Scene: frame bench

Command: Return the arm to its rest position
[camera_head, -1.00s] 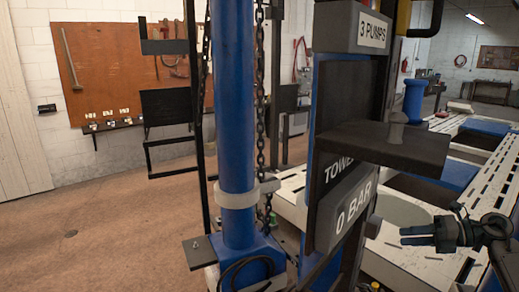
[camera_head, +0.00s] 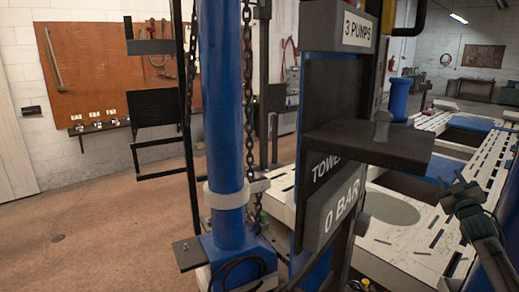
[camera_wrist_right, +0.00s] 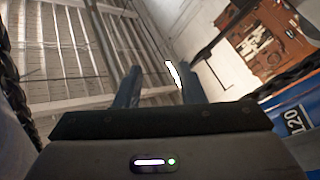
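My right arm comes in at the lower right of the head view, with its gripper (camera_head: 461,187) pointing up and away over the white slotted bench. In the right wrist view the two fingers of this gripper (camera_wrist_right: 157,78) stand apart with nothing between them, so it is open and empty. It is clear of the blue post and the sign boxes. The fingertips are small and dark in the head view. My left gripper is in neither view.
A blue column (camera_head: 223,120) with chains stands in front. Right of it are a "3 PUMPS" box (camera_head: 325,22), a dark shelf (camera_head: 375,146) and a "0 BAR" box (camera_head: 330,210). The white slotted bench (camera_head: 400,240) lies below my right arm. The brown floor (camera_head: 90,235) at left is clear.

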